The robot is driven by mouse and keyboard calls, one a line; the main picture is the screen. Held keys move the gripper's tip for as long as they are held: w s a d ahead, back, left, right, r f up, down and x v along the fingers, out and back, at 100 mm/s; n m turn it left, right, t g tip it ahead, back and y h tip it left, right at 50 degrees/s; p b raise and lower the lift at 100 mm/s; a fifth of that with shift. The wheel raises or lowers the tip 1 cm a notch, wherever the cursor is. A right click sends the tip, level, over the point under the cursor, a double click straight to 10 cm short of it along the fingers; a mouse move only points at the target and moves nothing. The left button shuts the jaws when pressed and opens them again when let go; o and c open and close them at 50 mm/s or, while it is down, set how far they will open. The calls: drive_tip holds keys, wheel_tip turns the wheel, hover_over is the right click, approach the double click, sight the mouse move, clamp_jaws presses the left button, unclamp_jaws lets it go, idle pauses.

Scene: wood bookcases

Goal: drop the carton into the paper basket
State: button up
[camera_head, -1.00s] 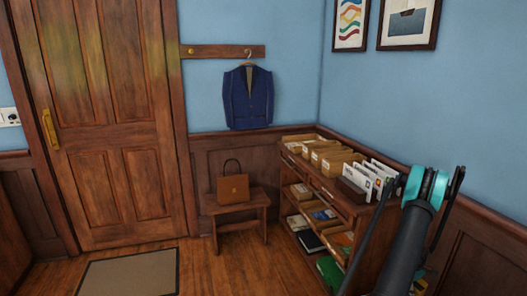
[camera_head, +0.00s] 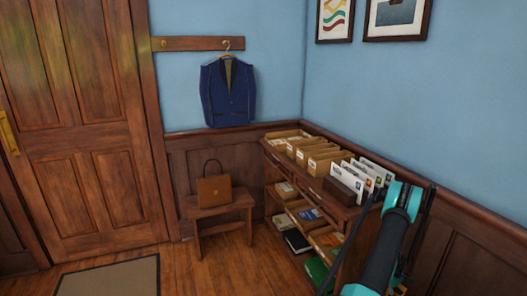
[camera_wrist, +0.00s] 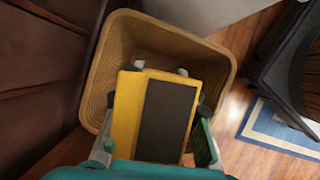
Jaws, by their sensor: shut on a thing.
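The carton (camera_wrist: 127,110) is yellow with a large dark panel on its face. In the wrist view it sits between the fingers of my gripper (camera_wrist: 155,112), which is shut on it. The paper basket (camera_wrist: 104,62) is tan and woven, with an open rounded-square top. It lies under the carton in the wrist view, and the carton covers much of its opening. How high the carton is above the rim is hard to tell. The basket, carton and gripper do not show in the head view.
Dark wood panelling (camera_wrist: 40,70) borders the basket's left side. A dark piece of furniture (camera_wrist: 285,60) and a blue-bordered rug (camera_wrist: 285,130) lie to the right. The head view shows a bookcase (camera_head: 345,212) with files, a bench (camera_head: 215,207) with a bag, and a door.

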drive_tip(key=shift+f, duration=1.45)
drive_tip(key=o, duration=0.9)
drive_tip(key=v, duration=1.2)
drive_tip(key=shift+s, duration=0.1)
